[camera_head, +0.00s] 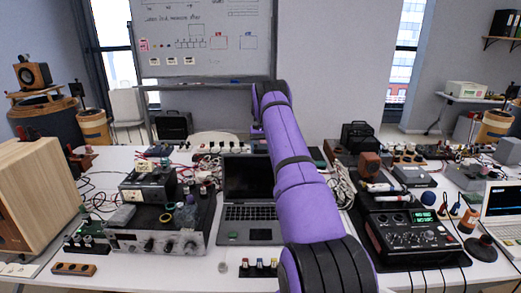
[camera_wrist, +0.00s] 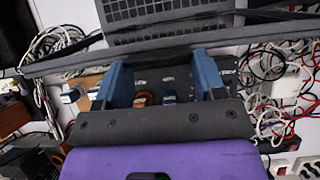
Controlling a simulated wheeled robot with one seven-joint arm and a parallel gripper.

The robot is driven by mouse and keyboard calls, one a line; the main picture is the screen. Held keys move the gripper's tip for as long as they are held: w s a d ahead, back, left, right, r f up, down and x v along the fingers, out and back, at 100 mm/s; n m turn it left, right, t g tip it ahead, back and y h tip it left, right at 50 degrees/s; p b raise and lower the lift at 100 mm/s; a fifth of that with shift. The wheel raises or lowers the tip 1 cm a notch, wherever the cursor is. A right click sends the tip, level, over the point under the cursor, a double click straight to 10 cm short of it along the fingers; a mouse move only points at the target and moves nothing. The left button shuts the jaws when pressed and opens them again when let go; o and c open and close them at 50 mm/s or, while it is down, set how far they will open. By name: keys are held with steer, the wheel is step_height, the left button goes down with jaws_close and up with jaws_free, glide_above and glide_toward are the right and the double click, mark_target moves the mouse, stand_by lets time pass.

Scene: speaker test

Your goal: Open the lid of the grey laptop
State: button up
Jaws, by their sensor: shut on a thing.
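The grey laptop (camera_head: 250,212) stands on the white table with its lid (camera_head: 248,179) raised, dark screen and keyboard showing. My purple arm covers its right side in the head view. In the wrist view the keyboard (camera_wrist: 165,14) shows at the top, beyond the dark edge of the lid (camera_wrist: 150,52). My gripper (camera_wrist: 158,64) is at that edge, its two blue fingers apart and shut on the lid. The exact contact at the fingertips is hard to see. The gripper is hidden in the head view.
An amplifier (camera_head: 155,243) with small parts on top stands left of the laptop, and a black mixer (camera_head: 410,235) right of it. Small knobs (camera_head: 260,268) stand in front. Cables (camera_wrist: 270,120) and small devices crowd the table behind the lid. A wooden speaker (camera_head: 40,190) stands far left.

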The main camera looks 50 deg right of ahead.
steer(key=shift+f, duration=0.25)
steer(key=o, duration=1.3)
steer(key=shift+r, duration=0.1)
steer(key=v, duration=0.7)
steer(key=shift+w+d+r, duration=0.1)
steer(key=shift+r, duration=0.15)
